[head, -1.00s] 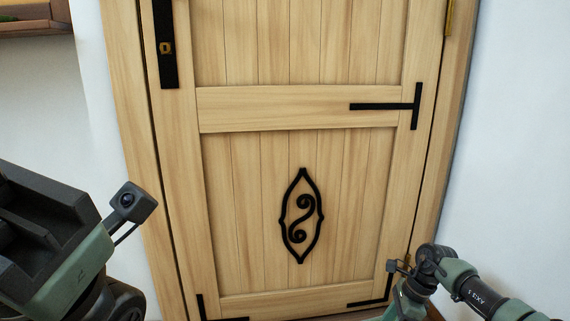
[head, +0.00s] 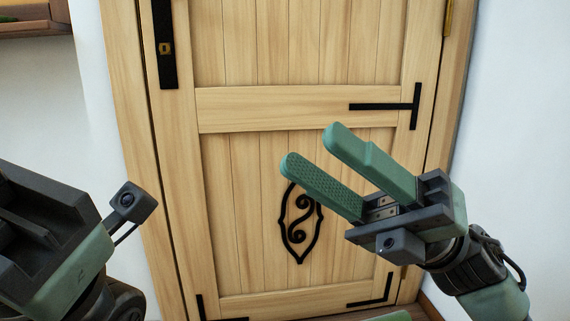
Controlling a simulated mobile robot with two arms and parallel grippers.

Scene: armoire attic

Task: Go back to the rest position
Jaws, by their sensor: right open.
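My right gripper (head: 310,148) is raised in front of the door at the right of the head view. Its two green fingers are spread apart with nothing between them, and they point up and to the left. My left gripper (head: 60,240) shows only in part at the lower left edge. Its dark housing and small camera block are in view, but its fingers are not. The wooden door (head: 265,108) is shut in its frame and fills the middle of the view.
The door has a black lock plate (head: 165,50) at upper left, black hinge straps and a black scroll ornament (head: 300,235), partly covered by my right gripper. White wall (head: 520,130) stands on both sides. A wooden shelf (head: 35,22) is at the upper left.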

